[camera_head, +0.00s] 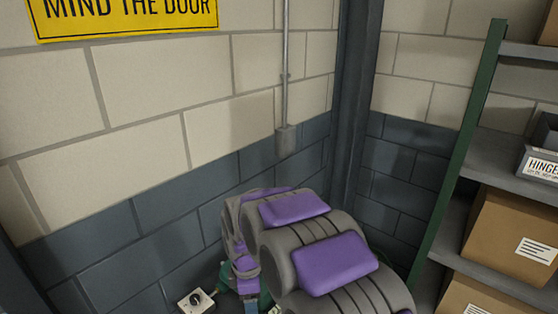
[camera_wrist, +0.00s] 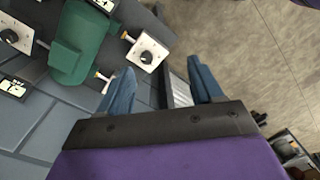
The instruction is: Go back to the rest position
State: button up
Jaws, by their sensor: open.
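My gripper (camera_wrist: 162,80) shows in the wrist view with its two blue fingers spread apart and nothing between them. Below it is a dark grey surface (camera_wrist: 40,115) carrying a rounded green casing part (camera_wrist: 82,42), to the upper left of the fingers. A white plate with a black knob (camera_wrist: 147,54) lies near the left finger, apart from it as far as I can tell. In the head view my purple and grey arm fills the lower middle and hides most of what lies behind it; my fingers cannot be made out there.
In the head view a shelf rack (camera_head: 462,150) with cardboard boxes (camera_head: 513,234) and a grey bin labelled hinges (camera_head: 541,164) stands at right. A block wall (camera_head: 140,95) with a yellow sign (camera_head: 125,17) is behind. Open floor (camera_wrist: 262,60) shows at right in the wrist view.

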jog(key=s+d+r+m+b, duration=0.2)
jog(key=s+d+m, duration=0.3)
jog(key=s+d, duration=0.15)
jog(key=s+d+r+m+b, duration=0.1)
jog(key=s+d+r+m, duration=0.25)
jog(key=s+d, duration=0.35)
jog(key=s+d+f+m+b, duration=0.1)
jog(key=s+d+m, duration=0.1)
jog(key=s, duration=0.3)
jog(key=s+d+f+m+g+b, duration=0.1)
jog(key=s+d+m, duration=0.2)
jog(key=s+m, duration=0.2)
jog(key=s+d+f+m+b, duration=0.1)
jog(key=s+d+m, duration=0.2)
jog(key=s, duration=0.4)
jog(key=shift+d+m+b, duration=0.25)
jog(key=shift+m+b, duration=0.15)
jog(key=shift+m, duration=0.35)
jog(key=shift+w, duration=0.15)
